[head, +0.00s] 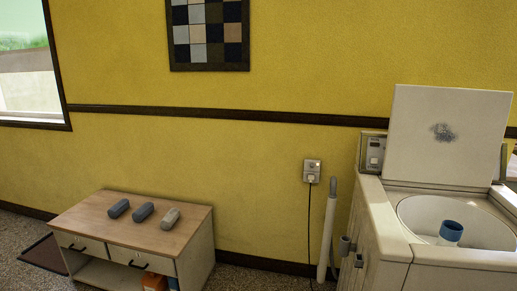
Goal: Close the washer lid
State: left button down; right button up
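The washer (380,235) stands at the right of the head view, a cream-coloured top-loading machine. Neither of my grippers is in the head view.
A low wooden cabinet (95,212) with several drawers or shelves stands at the left, with 3 rolled cloth-like items (143,212) on top.

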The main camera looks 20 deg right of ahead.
aim_at(448, 136)
jog(key=i+z, duration=0.25)
jog(key=i+j+z, duration=0.25)
jog(key=i, duration=0.25)
jog(key=i+j+z, duration=0.3)
jog(key=i+l, duration=0.05)
jog(key=l, duration=0.05)
